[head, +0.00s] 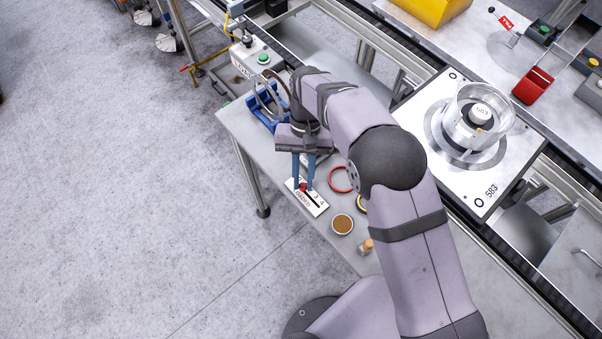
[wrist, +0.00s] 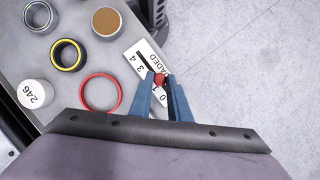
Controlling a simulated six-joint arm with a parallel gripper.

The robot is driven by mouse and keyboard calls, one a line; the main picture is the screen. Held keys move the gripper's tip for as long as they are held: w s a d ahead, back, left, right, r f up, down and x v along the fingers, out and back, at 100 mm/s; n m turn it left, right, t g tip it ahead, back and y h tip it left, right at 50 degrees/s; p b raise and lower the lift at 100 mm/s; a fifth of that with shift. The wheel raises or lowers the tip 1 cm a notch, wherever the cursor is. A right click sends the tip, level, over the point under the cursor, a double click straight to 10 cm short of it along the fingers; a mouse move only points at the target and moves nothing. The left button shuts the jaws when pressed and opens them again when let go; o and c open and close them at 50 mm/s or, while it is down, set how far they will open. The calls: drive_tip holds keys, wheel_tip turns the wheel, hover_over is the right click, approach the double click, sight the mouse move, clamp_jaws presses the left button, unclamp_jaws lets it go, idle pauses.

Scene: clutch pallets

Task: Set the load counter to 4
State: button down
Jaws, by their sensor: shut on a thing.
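The load counter is a small white plate (head: 318,205) with a dark slot, a printed word ending in "ADED" and a row of digits, on the grey table's left part. It also shows in the wrist view (wrist: 132,53), where 4, 3 and 0 can be read. A red knob (wrist: 160,79) sits at the slot. My gripper (head: 303,186) points down with its blue fingers shut on the red knob. The knob is away from the 4 end, on the lower-digit side. A finger hides part of the digits, so its exact digit cannot be told.
A red ring (head: 340,180), a yellow-edged black ring (wrist: 68,54) and a brown-topped round container (head: 343,224) stand near the counter. A blue holder (head: 262,115) and a grey box with a green button (head: 262,58) stand at the far end. Open floor lies left.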

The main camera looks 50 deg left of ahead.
drive_tip(key=shift+d+p, duration=0.3)
drive_tip(key=shift+d, duration=2.75)
drive_tip(key=c, duration=1.7)
unclamp_jaws()
drive_tip(key=shift+d, duration=0.15)
drive_tip(key=shift+o, duration=0.2)
drive_tip(key=shift+w+a+r, duration=0.1)
drive_tip(key=shift+a, duration=0.1)
drive_tip(key=shift+w+a+r+b, duration=0.1)
drive_tip(key=shift+r+b, duration=0.15)
drive_tip(key=shift+b, duration=0.05)
drive_tip(key=b+v, duration=0.2)
drive_tip(key=v, duration=0.4)
drive_tip(key=shift+r, duration=0.3)
drive_tip(key=shift+w, duration=0.1)
